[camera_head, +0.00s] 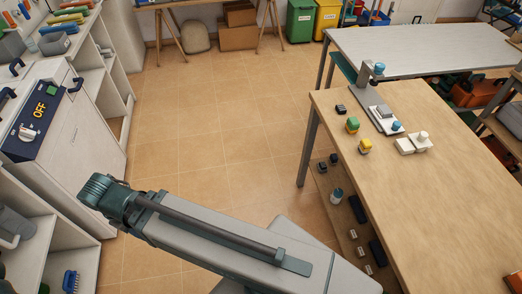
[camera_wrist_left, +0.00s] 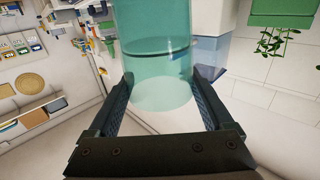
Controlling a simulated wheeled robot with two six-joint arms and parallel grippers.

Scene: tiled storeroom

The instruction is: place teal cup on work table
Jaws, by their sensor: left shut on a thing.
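A see-through teal cup (camera_wrist_left: 152,35) shows in the left wrist view. My left gripper (camera_wrist_left: 163,88) is shut on it, with one finger on each side; the cup's upper part runs out of the frame. The cup and the gripper do not show in the head view, where only part of my arm is seen. A wooden-topped table (camera_head: 455,215) stands at the right of the head view, and a pale grey table (camera_head: 430,48) stands behind it. I cannot tell which one is the work table. My right gripper is not in view.
The wooden top holds a stand with a grey base (camera_head: 383,120), green (camera_head: 352,124) and yellow (camera_head: 365,146) items and white blocks (camera_head: 405,146) near its far left; its nearer part is clear. A white cabinet (camera_head: 65,145) stands at left. The tiled floor (camera_head: 225,120) between is open.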

